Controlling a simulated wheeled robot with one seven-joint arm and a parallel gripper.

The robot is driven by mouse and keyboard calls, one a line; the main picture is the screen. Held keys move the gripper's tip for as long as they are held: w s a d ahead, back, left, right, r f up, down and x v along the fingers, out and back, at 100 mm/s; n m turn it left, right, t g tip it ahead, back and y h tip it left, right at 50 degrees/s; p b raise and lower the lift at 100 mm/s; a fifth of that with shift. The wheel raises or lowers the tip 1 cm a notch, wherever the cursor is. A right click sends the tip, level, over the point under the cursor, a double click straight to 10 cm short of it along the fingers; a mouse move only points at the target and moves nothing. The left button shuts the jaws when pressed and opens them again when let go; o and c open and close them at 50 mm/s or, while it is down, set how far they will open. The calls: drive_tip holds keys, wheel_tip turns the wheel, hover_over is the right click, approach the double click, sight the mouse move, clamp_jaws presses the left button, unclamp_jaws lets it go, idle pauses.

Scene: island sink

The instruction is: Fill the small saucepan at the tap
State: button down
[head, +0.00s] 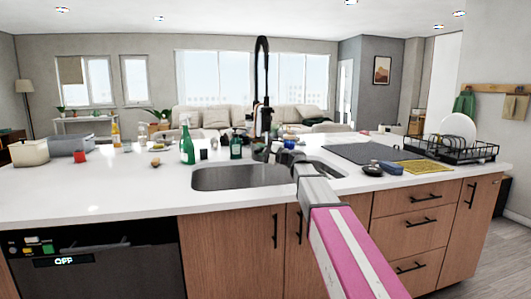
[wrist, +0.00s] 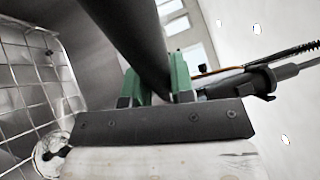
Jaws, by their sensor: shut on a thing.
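My gripper (wrist: 160,86) has its green fingers shut on a thick dark bar (wrist: 132,36), which looks like the saucepan's handle. The bar runs up and out of the top of the wrist view; I cannot make out the pan's body or what is in it. In the head view my arm reaches over the sink's front edge, and its wrist hides the gripper. The tall black tap (head: 262,70) stands behind the sink (head: 232,178). A black part with a coiled hose, likely the tap (wrist: 250,83), shows right of the fingers in the wrist view. No water flow is visible.
A wire grid (wrist: 38,85) lines the left of the wrist view, by a round drain-like fitting (wrist: 50,152). A green spray bottle (head: 187,145) and dark soap bottle (head: 236,147) stand behind the sink. A dark mat (head: 365,153) and dish rack (head: 460,152) are right.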

sight(258, 153)
drive_tip(key=shift+s+a, duration=0.25)
drive_tip(key=shift+s, duration=1.55)
drive_tip(key=shift+s+a, duration=0.2)
drive_tip(key=shift+s, duration=1.55)
drive_tip(key=shift+d, duration=0.1)
